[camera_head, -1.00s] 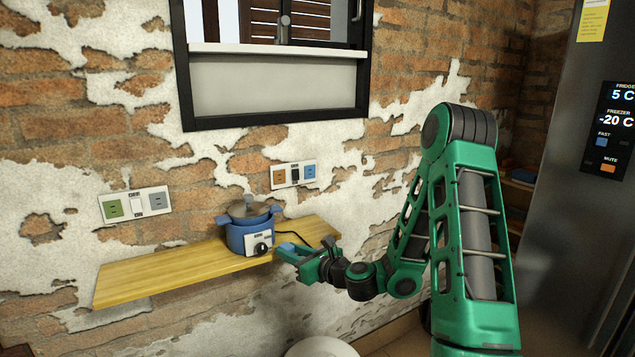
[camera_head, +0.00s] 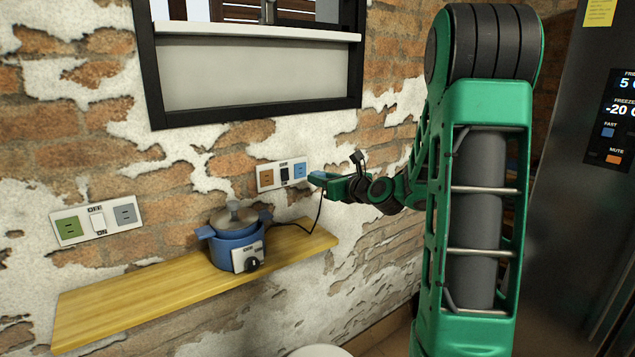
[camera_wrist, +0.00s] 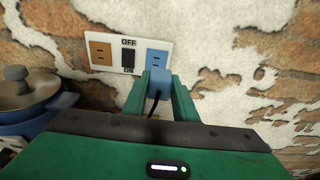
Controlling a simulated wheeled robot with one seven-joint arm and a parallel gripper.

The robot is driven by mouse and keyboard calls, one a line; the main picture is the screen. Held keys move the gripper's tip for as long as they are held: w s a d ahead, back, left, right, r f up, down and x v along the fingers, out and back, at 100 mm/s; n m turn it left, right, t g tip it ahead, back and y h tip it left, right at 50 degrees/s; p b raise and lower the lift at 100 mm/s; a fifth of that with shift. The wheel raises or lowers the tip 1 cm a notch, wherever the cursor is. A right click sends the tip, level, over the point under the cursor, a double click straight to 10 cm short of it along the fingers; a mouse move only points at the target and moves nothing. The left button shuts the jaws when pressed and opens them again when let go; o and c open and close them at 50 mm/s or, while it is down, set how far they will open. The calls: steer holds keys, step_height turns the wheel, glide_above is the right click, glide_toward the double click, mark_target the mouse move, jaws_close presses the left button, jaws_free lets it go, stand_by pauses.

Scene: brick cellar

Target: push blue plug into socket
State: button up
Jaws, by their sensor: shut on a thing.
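My gripper (camera_wrist: 160,88) is shut on the blue plug (camera_wrist: 158,82), with a green finger on each side of it. In the head view the blue plug (camera_head: 319,175) shows at the tip of my gripper (camera_head: 324,180), close to the wall panel. The blue socket (camera_wrist: 157,58) is at the right end of that panel, just above the plug in the wrist view; it also shows in the head view (camera_head: 300,170). I cannot tell whether the plug touches the socket. A black cord (camera_head: 320,209) hangs from the plug to the blue cooker (camera_head: 228,250) on the shelf.
The panel also has an orange socket (camera_head: 266,177) and a black switch (camera_head: 284,174). A second panel (camera_head: 68,225) with a green and a grey socket is at the left. The wooden shelf (camera_head: 130,292) runs below. A fridge (camera_head: 560,240) stands right.

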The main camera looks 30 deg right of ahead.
steer(key=w, duration=0.1)
steer(key=w+a, duration=0.1)
steer(key=shift+w, duration=1.55)
steer(key=shift+w, duration=0.5)
stand_by(0.3)
steer(key=o, duration=1.1)
steer(key=shift+o, duration=0.2)
